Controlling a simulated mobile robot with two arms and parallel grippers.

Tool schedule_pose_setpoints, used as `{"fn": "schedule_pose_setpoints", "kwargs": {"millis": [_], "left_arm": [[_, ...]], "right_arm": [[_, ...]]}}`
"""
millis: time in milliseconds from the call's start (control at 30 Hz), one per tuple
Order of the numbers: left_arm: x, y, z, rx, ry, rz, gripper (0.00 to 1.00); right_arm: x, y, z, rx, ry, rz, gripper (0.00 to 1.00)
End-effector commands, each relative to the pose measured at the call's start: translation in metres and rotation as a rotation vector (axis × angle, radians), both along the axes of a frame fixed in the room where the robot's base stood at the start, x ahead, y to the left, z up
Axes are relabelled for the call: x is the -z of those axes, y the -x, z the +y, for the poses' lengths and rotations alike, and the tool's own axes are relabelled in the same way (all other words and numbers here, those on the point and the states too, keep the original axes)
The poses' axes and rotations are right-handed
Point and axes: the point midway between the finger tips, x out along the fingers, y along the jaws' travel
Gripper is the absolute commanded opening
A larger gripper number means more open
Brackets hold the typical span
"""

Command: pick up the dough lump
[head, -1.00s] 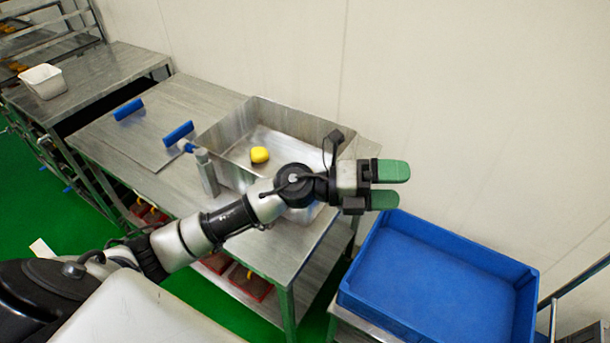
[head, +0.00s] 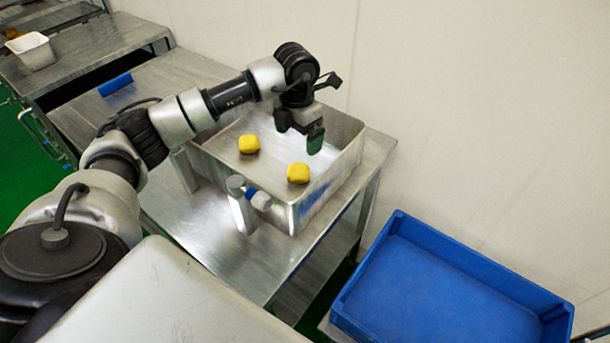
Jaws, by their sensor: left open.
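Two yellow dough lumps lie apart on the floor of a metal pan: one (head: 249,144) towards the back left, the other (head: 298,173) nearer the front right. The metal pan (head: 325,195) stands on a steel table. My left gripper (head: 303,135) points down over the back part of the pan, with green pads on its fingers. It is open and empty, above and behind the nearer lump and to the right of the other. It looks apart from both lumps. How high it is over the pan floor is hard to tell. My right gripper is not in view.
A blue crate (head: 445,278), empty, stands at the lower right. A metal post with a blue and white knob (head: 260,201) stands at the pan's front. A blue handle (head: 115,84) and a white tub (head: 31,51) are at the left. The wall is close behind.

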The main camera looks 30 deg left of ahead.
Motion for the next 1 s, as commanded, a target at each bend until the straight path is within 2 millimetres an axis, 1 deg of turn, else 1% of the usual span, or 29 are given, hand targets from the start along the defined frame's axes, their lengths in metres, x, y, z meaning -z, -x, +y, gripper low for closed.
{"fn": "schedule_pose_setpoints", "kwargs": {"millis": [33, 67, 167, 267, 400, 667, 800, 900, 1000], "left_arm": [[0.008, 0.0, 0.002, -0.003, -0.007, 0.001, 0.95], [0.01, 0.0, 0.003, -0.005, -0.01, 0.003, 0.95], [0.017, 0.0, 0.004, -0.007, -0.015, 0.007, 0.95], [0.031, 0.001, 0.004, -0.009, -0.016, 0.009, 0.95], [0.052, 0.001, 0.003, -0.007, -0.014, 0.008, 0.95], [0.074, 0.002, 0.002, -0.005, -0.013, 0.008, 0.95], [0.095, 0.004, -0.001, -0.006, -0.013, 0.009, 0.95], [0.109, 0.003, -0.001, -0.007, -0.012, 0.007, 0.95], [0.116, 0.003, -0.001, -0.006, -0.013, 0.006, 0.95]], "right_arm": [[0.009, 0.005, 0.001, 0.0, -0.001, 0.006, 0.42], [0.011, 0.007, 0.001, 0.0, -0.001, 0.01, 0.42], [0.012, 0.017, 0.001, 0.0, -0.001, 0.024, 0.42], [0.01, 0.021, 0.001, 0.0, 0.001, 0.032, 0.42], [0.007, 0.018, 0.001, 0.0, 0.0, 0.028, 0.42], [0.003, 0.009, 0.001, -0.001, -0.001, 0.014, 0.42], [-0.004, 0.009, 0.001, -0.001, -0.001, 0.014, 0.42], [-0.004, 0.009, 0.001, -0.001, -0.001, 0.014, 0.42], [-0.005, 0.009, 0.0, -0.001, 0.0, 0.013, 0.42]]}}
